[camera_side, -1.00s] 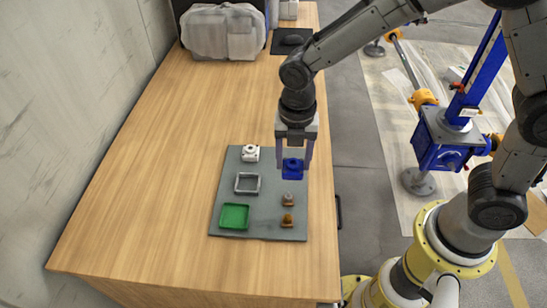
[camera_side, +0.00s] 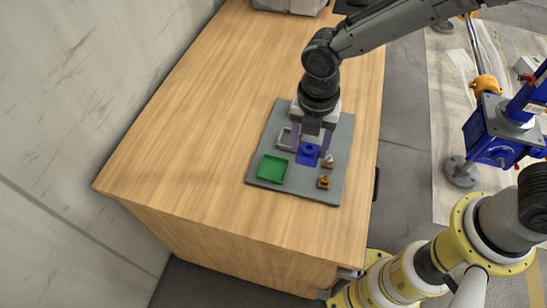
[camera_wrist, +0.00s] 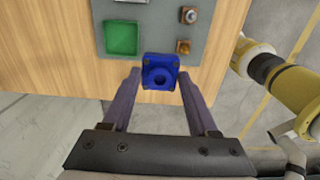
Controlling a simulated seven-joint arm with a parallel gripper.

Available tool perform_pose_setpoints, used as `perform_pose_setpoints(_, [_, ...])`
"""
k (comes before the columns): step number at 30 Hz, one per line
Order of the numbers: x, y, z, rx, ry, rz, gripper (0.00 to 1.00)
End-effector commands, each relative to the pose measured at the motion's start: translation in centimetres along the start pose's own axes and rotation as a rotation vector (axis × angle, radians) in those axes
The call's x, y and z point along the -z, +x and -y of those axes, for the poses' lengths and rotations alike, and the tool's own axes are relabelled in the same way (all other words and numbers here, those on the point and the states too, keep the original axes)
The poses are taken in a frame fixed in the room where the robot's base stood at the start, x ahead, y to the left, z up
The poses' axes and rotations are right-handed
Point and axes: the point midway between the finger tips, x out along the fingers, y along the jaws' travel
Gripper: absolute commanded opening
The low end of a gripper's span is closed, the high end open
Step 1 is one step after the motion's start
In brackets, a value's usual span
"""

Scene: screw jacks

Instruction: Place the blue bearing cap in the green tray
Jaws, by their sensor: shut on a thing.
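The blue bearing cap (camera_side: 308,155) is a square block with a round raised centre. My gripper (camera_side: 310,152) is shut on it, one finger on each side. In the wrist view the cap (camera_wrist: 160,72) sits between the fingertips (camera_wrist: 160,76) and looks large against the board, so it appears held above it. The green tray (camera_side: 272,168) is a shallow square dish at the front left of the board, left of the cap in the side view. The tray (camera_wrist: 121,38) looks empty, and the cap is apart from it.
The grey board (camera_side: 333,187) also carries a grey square frame (camera_side: 284,140), partly behind my gripper, a small grey-topped brown part (camera_side: 328,161) and an orange-brown part (camera_side: 323,182). Bare wooden table (camera_side: 210,140) lies left of the board. The white block is hidden.

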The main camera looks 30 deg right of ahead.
Motion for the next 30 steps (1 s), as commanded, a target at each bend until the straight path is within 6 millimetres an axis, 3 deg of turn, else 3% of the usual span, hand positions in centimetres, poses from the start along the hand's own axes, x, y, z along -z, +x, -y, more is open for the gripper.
perform_pose_setpoints(4, [-0.6,1.4,-3.2,-0.002,0.000,0.000,0.00])
perform_pose_setpoints(12, [-1.1,5.6,-6.7,-0.001,0.000,0.000,0.00])
perform_pose_setpoints(20, [-1.4,6.9,-7.9,-0.005,0.000,0.001,0.00])
perform_pose_setpoints(30, [-1.4,10.3,-8.2,-0.003,0.000,0.001,0.00])
